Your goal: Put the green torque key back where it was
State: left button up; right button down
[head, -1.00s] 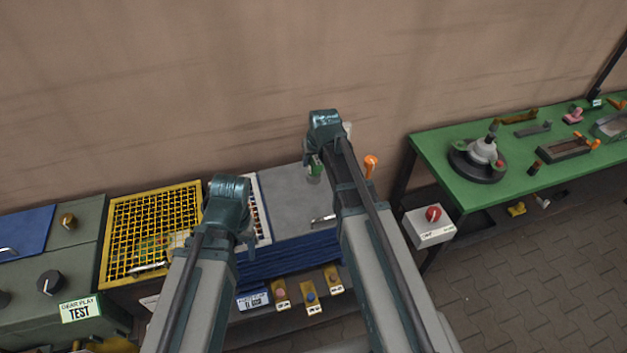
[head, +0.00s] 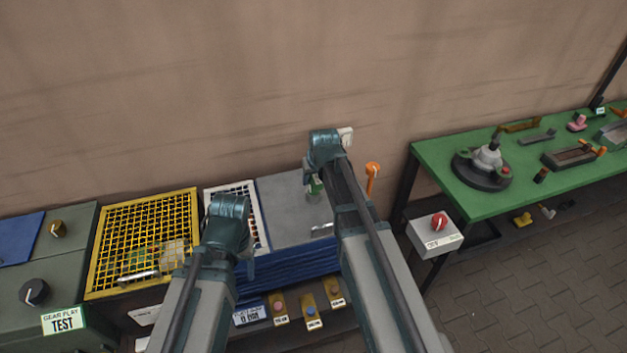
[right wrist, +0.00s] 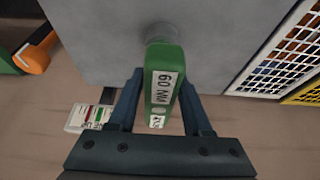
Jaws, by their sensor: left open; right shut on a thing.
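The green torque key (right wrist: 162,90) is between the fingers of my right gripper (right wrist: 160,108) in the right wrist view. It has white labels, one reading 60 MM, and a round grey end at the grey plate (right wrist: 105,35). I cannot tell whether that end touches the plate. In the head view a bit of the green key (head: 315,187) shows beside my right wrist, over the grey plate (head: 290,195); the right fingers are mostly hidden there. My left gripper (head: 243,246) is open near the white grid, its fingers mostly hidden by its arm.
A yellow mesh cover (head: 145,235) and a white grid (head: 240,190) lie left of the plate. An orange-handled tool (head: 372,172) stands right of it. A box with a red knob (head: 438,228) hangs by the green table (head: 440,160). Small yellow holders (head: 310,312) line the front.

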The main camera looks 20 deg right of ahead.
jog(key=shift+f, duration=0.1)
jog(key=shift+c, duration=1.6)
grip_release()
jog(key=shift+p+v, duration=0.7)
jog(key=shift+v, duration=0.1)
jog(key=p+v, duration=0.9)
jog(key=v, duration=0.1)
jog(key=shift+r+p, duration=0.4)
jog(key=s+a+n+g, duration=0.1)
jog(key=s+a+g, duration=0.1)
jog(key=s+a, duration=0.4)
jog(key=s+a+f+n+g+h, duration=0.1)
jog(key=s+a+n+g, duration=0.1)
jog(key=s+a, duration=0.5)
jog(key=s+g, duration=0.1)
jog(key=s, duration=0.5)
jog(key=shift+s+a+f, duration=0.25)
jog(key=shift+s+f, duration=0.1)
